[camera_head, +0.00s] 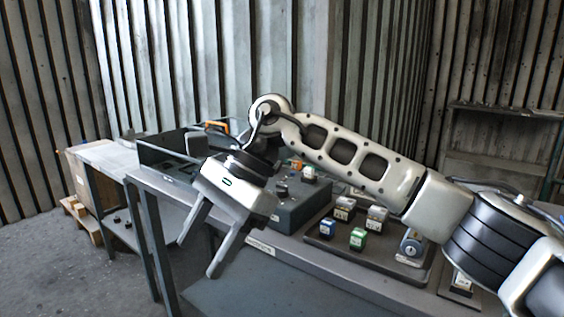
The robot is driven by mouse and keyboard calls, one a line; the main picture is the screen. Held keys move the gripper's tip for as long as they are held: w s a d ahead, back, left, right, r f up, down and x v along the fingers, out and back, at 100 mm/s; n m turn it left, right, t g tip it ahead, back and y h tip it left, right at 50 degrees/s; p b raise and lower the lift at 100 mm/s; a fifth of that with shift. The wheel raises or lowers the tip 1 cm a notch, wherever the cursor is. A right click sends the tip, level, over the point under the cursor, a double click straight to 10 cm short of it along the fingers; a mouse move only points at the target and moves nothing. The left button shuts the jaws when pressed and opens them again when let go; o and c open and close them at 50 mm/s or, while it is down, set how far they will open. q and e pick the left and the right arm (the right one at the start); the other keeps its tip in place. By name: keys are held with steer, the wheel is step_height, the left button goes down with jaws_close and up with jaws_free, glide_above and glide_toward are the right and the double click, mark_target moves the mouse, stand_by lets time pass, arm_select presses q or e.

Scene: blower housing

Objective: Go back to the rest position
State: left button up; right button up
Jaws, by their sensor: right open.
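My right gripper (195,250) hangs from my right arm, which comes in from the right. It points down and to the left, in front of the grey table's front edge (152,181). Its two long fingers are apart with nothing between them. The gripper body covers part of a dark grey box (302,212) with small fittings on top. My left gripper is not in the picture.
A dark tray (415,270) on the table holds several small parts, including a blue block (327,229) and a green block (358,239). An open dark bin (160,158) stands at the table's left end. A cardboard box (75,175) stands further left.

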steer(key=s+a+m+g+y, duration=0.4)
steer(key=s+a+m+y, duration=0.3)
steer(key=y, duration=0.4)
steer(key=w+d+f+m+t+y, duration=0.2)
steer(key=w+d+m+t, duration=0.25)
steer(key=m+t, duration=0.75)
steer(key=w+d+f+m+t+y, duration=0.25)
steer(key=d+m+t, duration=0.5)
steer(key=m, duration=0.85)
steer(key=d+f+m+t+h, duration=0.6)
steer(key=d+f+m+h, duration=0.3)
steer(key=f+m+h, duration=0.7)
steer(key=s+d+f+m+g+h, duration=0.2)
steer(key=s+d+f+m+g, duration=0.4)
steer(key=s+d+f+m, duration=0.4)
steer(key=s+f+m, duration=0.1)
steer(key=s+f, duration=0.2)
steer(key=shift+s+g, duration=0.35)
steer(key=shift+d, duration=0.1)
